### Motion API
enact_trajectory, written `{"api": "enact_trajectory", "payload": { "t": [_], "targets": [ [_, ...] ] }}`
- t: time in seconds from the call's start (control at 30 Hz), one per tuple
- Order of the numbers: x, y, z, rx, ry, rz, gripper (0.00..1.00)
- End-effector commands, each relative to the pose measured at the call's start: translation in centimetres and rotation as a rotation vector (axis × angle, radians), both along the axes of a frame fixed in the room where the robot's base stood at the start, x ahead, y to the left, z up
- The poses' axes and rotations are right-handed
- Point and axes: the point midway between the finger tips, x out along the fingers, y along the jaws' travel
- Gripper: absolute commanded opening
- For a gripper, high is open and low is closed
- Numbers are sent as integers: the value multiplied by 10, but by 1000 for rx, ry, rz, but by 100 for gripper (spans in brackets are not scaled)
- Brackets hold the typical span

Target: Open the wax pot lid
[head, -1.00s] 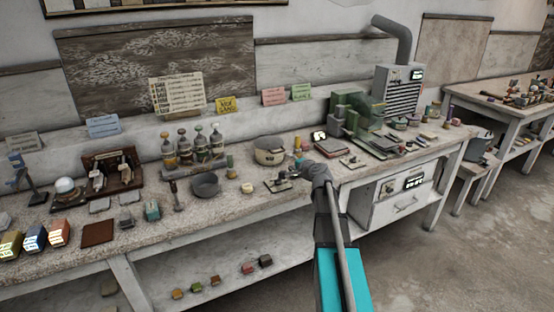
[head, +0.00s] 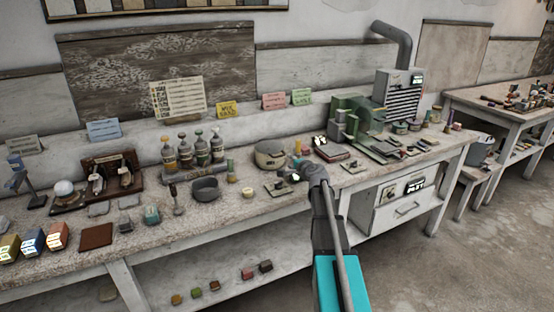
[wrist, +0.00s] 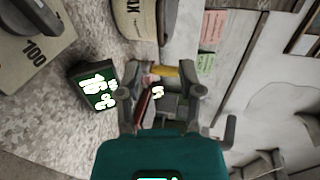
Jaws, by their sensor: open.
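The wax pot (head: 270,155) is a cream, round pot with a dark band, standing upright on the long workbench at the middle of the head view. In the wrist view its side (wrist: 128,20), with part of a dark label, shows at the top edge and is cut off, so its lid is out of that picture. My gripper (wrist: 160,92) is open, with its fingers apart and no object held. It is beside the pot and apart from it. In the head view my arm hides the fingertips.
A dark display block with lit digits (wrist: 95,88) and a plate marked 100 (wrist: 25,60) are close to my gripper. A grey bowl (head: 205,189) and a bottle rack (head: 194,165) are left of the pot. A green machine (head: 350,125) stands to the right.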

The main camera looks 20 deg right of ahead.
Motion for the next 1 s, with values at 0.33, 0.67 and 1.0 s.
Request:
{"api": "enact_trajectory", "payload": {
  "t": [0.33, 0.67, 1.0],
  "targets": [
    [56, 0, -14, -1, 0, 0, 48],
    [91, 2, -21, 0, 1, 0, 48],
    [97, 2, -22, 0, 0, -1, 48]
  ]
}}
